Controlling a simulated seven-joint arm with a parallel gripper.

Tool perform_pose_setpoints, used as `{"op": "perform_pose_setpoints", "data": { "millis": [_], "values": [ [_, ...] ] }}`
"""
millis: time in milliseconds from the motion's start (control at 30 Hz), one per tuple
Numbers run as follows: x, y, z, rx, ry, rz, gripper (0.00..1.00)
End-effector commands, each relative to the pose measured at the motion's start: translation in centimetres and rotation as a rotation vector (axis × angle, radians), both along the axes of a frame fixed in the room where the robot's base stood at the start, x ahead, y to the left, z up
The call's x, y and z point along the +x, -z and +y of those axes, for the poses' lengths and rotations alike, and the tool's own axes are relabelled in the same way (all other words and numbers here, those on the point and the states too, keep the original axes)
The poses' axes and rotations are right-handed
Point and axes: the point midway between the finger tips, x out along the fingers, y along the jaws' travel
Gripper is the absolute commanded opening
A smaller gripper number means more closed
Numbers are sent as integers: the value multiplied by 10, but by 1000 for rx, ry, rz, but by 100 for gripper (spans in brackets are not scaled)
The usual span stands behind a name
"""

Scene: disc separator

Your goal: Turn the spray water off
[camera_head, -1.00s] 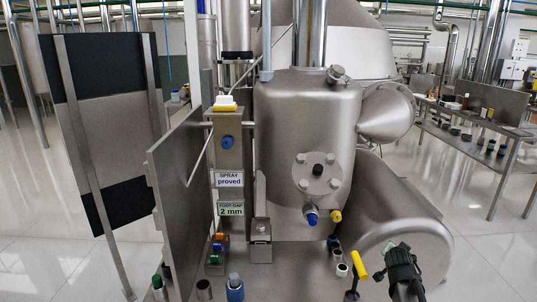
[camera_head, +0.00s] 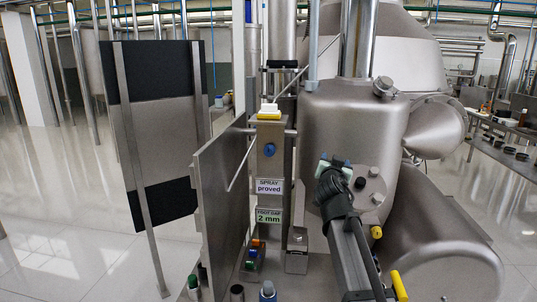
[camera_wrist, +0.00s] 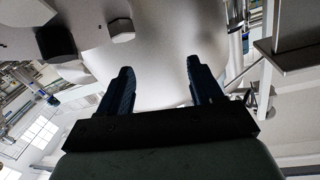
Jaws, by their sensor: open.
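The steel post (camera_head: 269,180) carries a blue knob (camera_head: 270,150), a white and yellow piece on top and a "SPRAY proved" label (camera_head: 269,187). The frames do not show which fitting controls the spray water. The steel vessel (camera_head: 340,115) stands right of the post, with a round bolted flange on its front and a yellow-capped fitting (camera_head: 376,232) below. My gripper (camera_head: 334,165) is in front of the vessel, overlapping the flange and right of the blue knob. The wrist view shows its fingers (camera_wrist: 158,72) apart and empty, facing bare steel. The blue-capped fitting under the flange is hidden behind my arm.
A flat steel panel (camera_head: 222,200) stands close left of the post. A "FOOT GAP 2 mm" label (camera_head: 269,216) is below the spray label. Small coloured fittings (camera_head: 252,254) and a yellow handle (camera_head: 399,285) are low down. A large cylinder (camera_head: 440,235) is at right.

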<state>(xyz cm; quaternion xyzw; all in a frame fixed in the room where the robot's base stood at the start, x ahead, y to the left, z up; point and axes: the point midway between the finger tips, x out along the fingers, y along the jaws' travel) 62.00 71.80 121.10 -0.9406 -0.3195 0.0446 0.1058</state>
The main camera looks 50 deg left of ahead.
Motion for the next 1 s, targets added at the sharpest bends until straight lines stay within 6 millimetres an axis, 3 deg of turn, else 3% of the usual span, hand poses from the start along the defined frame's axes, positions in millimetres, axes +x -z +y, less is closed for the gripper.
{"op": "perform_pose_setpoints", "data": {
  "millis": [33,100,300,500,700,1000],
  "values": [
    [-23,2,17,-36,-21,-25,65],
    [-52,4,36,-86,-41,-67,65],
    [-130,8,81,-212,-94,-185,65],
    [-180,9,104,-287,-123,-267,65],
    [-195,9,112,-311,-130,-294,65],
    [-178,9,129,-311,-129,-294,65]
  ]
}}
